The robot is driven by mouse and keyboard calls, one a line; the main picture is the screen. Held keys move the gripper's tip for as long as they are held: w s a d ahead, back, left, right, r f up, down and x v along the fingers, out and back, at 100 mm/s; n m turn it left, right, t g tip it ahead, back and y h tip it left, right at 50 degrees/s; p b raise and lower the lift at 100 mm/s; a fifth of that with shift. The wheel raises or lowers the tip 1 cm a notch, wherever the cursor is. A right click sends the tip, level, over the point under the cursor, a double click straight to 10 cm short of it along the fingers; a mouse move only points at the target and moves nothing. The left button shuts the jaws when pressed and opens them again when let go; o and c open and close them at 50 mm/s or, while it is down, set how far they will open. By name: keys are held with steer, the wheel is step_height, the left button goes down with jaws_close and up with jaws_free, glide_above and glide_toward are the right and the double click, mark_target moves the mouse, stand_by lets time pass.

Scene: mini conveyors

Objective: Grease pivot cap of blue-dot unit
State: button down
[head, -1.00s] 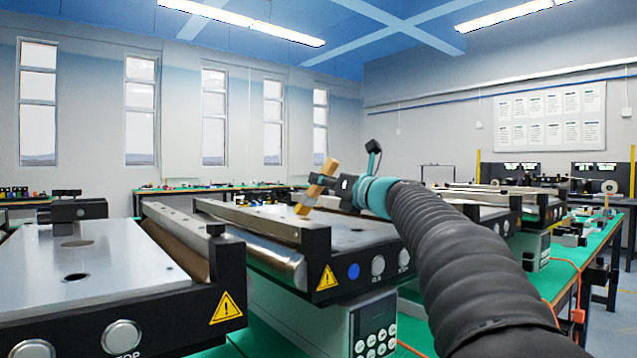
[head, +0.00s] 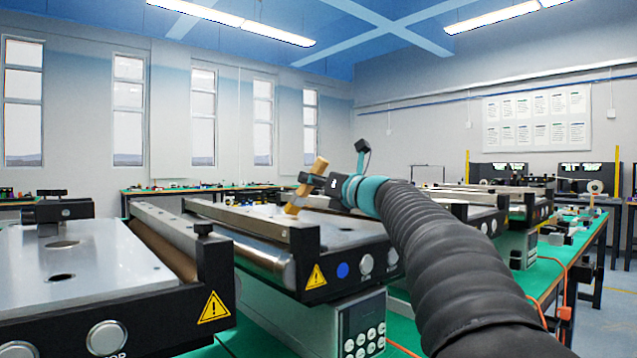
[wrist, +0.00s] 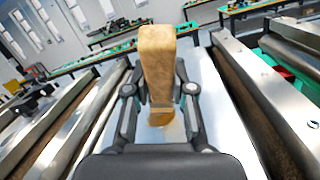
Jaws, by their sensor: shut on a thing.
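The blue-dot unit is a mini conveyor with a bare metal top (head: 345,237), a black end frame and a blue dot (head: 342,270) beside its buttons. My gripper (head: 318,184) is shut on a wooden-handled tool (head: 304,188) above this unit. The tool is tilted, its lower end close to the metal top; whether it touches I cannot tell. In the wrist view the tan handle (wrist: 158,60) stands between the fingers, with a narrower lighter end (wrist: 160,118) below over the plate. I cannot make out the pivot cap.
Another conveyor (head: 85,262) with two holes in its plate stands at left. More conveyors (head: 470,212) stand behind my arm on the green bench. A raised metal rail (head: 250,224) with a black end block lies left of the tool. An orange cable (head: 562,285) hangs at right.

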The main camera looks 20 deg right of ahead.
steer(key=shift+s+a, duration=0.35)
steer(key=shift+a, duration=0.5)
steer(key=shift+s+a, duration=0.35)
steer(key=shift+a, duration=0.45)
step_height(320, 180, up, 6)
steer(key=shift+r, duration=1.5)
steer(key=shift+s+d+f+b, duration=0.1)
steer(key=shift+s+f+b, duration=0.15)
steer(key=shift+f+b, duration=0.2)
steer(key=shift+s+d+f+b, duration=0.1)
steer(key=shift+s+f+b, duration=0.2)
steer(key=shift+f, duration=0.2)
steer(key=shift+a, duration=0.1)
